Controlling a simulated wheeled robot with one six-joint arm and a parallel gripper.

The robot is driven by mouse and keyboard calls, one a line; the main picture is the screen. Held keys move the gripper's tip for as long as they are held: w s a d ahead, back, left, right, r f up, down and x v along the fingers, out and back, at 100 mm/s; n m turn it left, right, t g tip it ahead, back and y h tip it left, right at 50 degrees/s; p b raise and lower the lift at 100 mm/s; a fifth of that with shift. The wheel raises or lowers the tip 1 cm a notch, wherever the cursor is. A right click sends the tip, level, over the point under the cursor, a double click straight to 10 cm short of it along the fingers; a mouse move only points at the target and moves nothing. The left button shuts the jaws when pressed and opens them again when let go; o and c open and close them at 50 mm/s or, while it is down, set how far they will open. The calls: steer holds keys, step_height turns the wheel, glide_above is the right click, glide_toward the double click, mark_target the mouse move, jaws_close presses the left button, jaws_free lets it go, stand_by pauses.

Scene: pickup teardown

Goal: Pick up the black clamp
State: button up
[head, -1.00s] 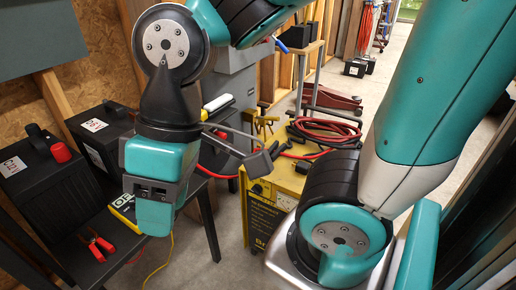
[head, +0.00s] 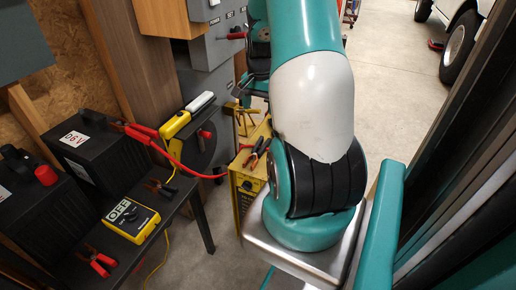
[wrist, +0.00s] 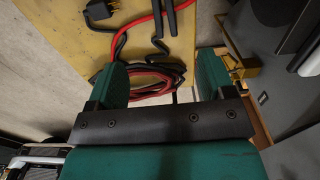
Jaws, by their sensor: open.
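A small black clamp (head: 158,187) lies on the dark bench beside the yellow meter, in the head view. Other black handles, with some red, lie on the yellow unit (head: 258,150); I cannot tell whether they are a clamp. In the wrist view, black handle-like bars (wrist: 172,20) show at the top on a yellow surface, cut by the frame edge. My gripper (wrist: 163,76) is open, its teal fingers wide apart over red and black cables, with nothing held. In the head view I cannot make out its fingers behind my arm.
A red clamp (head: 98,260) and yellow meter (head: 131,219) reading OFF share the bench. Black batteries (head: 100,155) stand at left. A red cable (head: 182,163) droops past the bench. A black plug (wrist: 102,9) lies on the yellow surface.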

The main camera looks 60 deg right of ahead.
steer(key=b, duration=0.3)
glide_above(258, 147)
steer(key=s+a, duration=0.1)
step_height(258, 147, down, 12)
steer(key=shift+s, duration=0.15)
steer(key=f, duration=0.3)
steer(key=f+b, duration=0.1)
steer(key=f, duration=0.1)
steer(key=shift+w+a+f, duration=0.1)
steer(key=shift+w+a, duration=0.05)
steer(key=shift+w, duration=0.1)
steer(key=c, duration=1.1)
